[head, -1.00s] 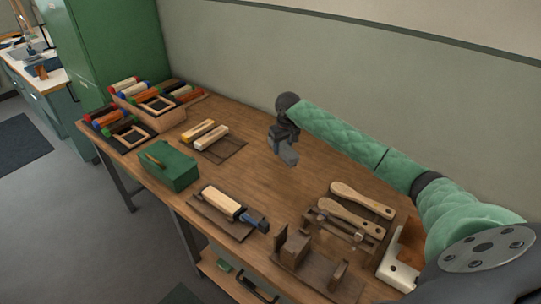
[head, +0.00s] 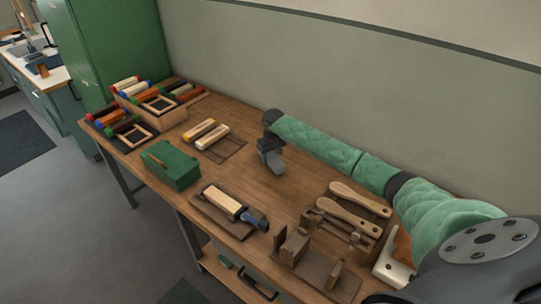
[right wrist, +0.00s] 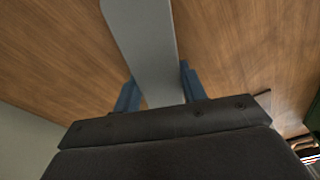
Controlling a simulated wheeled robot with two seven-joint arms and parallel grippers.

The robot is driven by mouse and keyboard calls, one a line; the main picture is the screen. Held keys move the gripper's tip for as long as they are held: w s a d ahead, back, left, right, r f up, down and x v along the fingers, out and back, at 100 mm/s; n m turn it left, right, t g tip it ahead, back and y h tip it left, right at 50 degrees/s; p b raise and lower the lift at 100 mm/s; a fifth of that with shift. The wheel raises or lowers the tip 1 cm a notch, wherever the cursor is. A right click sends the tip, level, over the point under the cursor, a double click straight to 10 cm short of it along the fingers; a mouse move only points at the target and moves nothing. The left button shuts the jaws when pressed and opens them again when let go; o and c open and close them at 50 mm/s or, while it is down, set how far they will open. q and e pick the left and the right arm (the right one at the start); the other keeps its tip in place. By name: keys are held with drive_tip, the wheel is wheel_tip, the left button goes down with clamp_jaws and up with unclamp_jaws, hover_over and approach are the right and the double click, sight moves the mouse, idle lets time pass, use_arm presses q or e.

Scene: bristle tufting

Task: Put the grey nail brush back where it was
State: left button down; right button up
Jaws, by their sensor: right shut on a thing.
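My right gripper (right wrist: 155,95) is shut on a grey thing, which I take for the grey nail brush (right wrist: 143,35). In the right wrist view it is a long smooth grey bar between two blue fingers, running out past the top edge. In the head view the brush (head: 273,161) hangs below my dark right wrist, over the back middle of the wooden table (head: 290,178). I cannot tell whether it touches the table. My left gripper is not in view.
A green box (head: 171,165) is in front. Wooden paddles (head: 347,215) lie right; filled trays (head: 150,115) stand left.

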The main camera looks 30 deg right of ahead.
sight(272, 157)
drive_tip(key=o, duration=0.9)
drive_tip(key=shift+f, duration=0.1)
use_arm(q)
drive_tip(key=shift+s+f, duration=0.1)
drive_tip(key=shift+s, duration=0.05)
use_arm(e)
drive_tip(key=shift+o, duration=0.2)
drive_tip(key=shift+r, duration=0.55)
use_arm(q)
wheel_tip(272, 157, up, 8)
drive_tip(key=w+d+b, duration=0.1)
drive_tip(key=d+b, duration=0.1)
drive_tip(key=b, duration=0.1)
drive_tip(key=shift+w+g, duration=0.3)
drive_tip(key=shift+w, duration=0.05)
use_arm(e)
wheel_tip(272, 157, up, 11)
drive_tip(key=s, duration=0.1)
drive_tip(key=shift+s, duration=0.25)
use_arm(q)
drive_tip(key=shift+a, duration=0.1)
